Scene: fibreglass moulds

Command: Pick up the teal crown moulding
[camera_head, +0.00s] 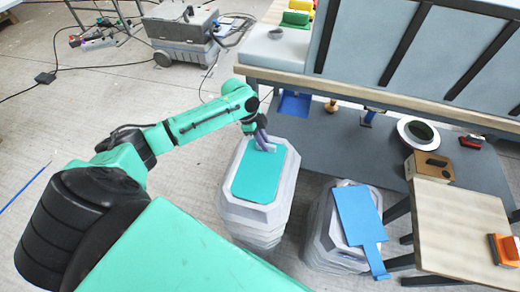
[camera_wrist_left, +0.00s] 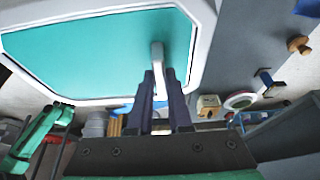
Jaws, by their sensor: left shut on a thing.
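The teal crown moulding (camera_head: 259,175) shows as a flat teal panel on top of a pale grey, many-sided stack (camera_head: 250,215). In the left wrist view the teal panel (camera_wrist_left: 90,55) fills the upper left, inside a white rim. A pale bar-like handle (camera_wrist_left: 157,52) stands at its right part. My left gripper (camera_head: 264,138) is at the far end of the panel. Its dark fingers (camera_wrist_left: 160,82) are shut on this handle. I cannot tell whether the panel is lifted clear of the stack. My right gripper is not in view.
A second grey stack (camera_head: 325,242) with a blue panel (camera_head: 357,213) stands to the right. A workbench (camera_head: 370,93) lies behind, over a dark mat (camera_head: 330,150). A grey wheeled case (camera_head: 181,30) and cables are at the back left.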

